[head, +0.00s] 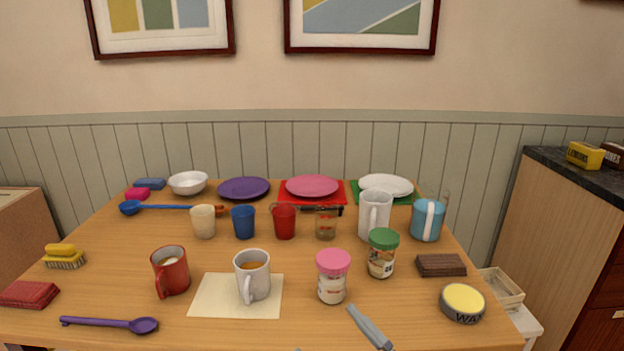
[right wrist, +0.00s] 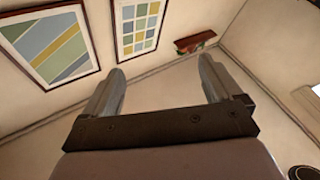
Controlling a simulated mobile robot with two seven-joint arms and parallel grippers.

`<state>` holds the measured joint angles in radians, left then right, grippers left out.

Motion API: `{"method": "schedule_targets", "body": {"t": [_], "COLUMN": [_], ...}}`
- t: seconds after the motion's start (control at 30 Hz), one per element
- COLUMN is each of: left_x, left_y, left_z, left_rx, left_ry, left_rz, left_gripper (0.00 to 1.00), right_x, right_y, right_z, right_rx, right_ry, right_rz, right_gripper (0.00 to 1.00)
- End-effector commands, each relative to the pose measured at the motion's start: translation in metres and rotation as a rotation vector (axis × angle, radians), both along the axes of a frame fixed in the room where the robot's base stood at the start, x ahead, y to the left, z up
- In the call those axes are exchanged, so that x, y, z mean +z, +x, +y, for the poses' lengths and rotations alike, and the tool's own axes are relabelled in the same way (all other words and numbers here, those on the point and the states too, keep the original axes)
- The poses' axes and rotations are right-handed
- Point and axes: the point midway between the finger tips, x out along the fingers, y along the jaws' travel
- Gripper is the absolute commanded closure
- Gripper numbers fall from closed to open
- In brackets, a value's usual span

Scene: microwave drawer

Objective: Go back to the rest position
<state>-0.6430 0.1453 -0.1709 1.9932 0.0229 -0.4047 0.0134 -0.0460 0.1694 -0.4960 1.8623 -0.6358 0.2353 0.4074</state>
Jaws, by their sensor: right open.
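My right gripper (right wrist: 163,78) is open in the right wrist view. Its two grey fingers stand well apart with nothing between them. Behind them are a bare wall, framed pictures and a small wall shelf (right wrist: 195,41); no tabletop shows there. A grey-blue bar (head: 370,328) lies at the bottom edge of the head view, right of centre. I cannot tell whether it is a utensil on the table or part of a gripper. My left gripper does not show clearly in either view.
A wooden table (head: 120,250) is crowded with cups, jars and plates. Near its front are a red mug (head: 171,272), a white mug (head: 254,276) on a cream mat (head: 209,299), a pink-lidded jar (head: 332,277) and a purple spoon (head: 110,324). A counter (head: 572,225) stands at the right.

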Motion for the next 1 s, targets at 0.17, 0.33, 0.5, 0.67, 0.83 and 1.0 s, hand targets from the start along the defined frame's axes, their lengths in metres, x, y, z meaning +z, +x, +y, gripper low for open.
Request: {"method": "schedule_targets", "body": {"t": [0.17, 0.33, 0.5, 0.67, 0.83, 1.0], "left_x": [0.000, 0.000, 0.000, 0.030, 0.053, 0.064], "left_y": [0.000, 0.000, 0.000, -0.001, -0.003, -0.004], "left_z": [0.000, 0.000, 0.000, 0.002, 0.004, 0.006], "left_rx": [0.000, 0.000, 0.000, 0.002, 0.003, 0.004], "left_ry": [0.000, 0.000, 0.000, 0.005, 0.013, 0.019], "left_rz": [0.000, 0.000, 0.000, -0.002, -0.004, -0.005], "left_gripper": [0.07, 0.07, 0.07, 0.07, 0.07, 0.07], "right_x": [-0.095, -0.175, -0.234, -0.214, -0.191, -0.179], "right_y": [-0.014, -0.060, -0.122, -0.136, -0.138, -0.139], "right_z": [-0.073, -0.124, -0.158, -0.166, -0.168, -0.169], "right_rx": [-0.258, -0.410, -0.490, -0.503, -0.508, -0.511], "right_ry": [0.028, 0.006, -0.031, -0.042, -0.047, -0.051], "right_rz": [0.389, 0.724, 1.010, 1.067, 1.062, 1.058], "right_gripper": [0.08, 0.08, 0.08, 0.08, 0.08, 0.08]}}
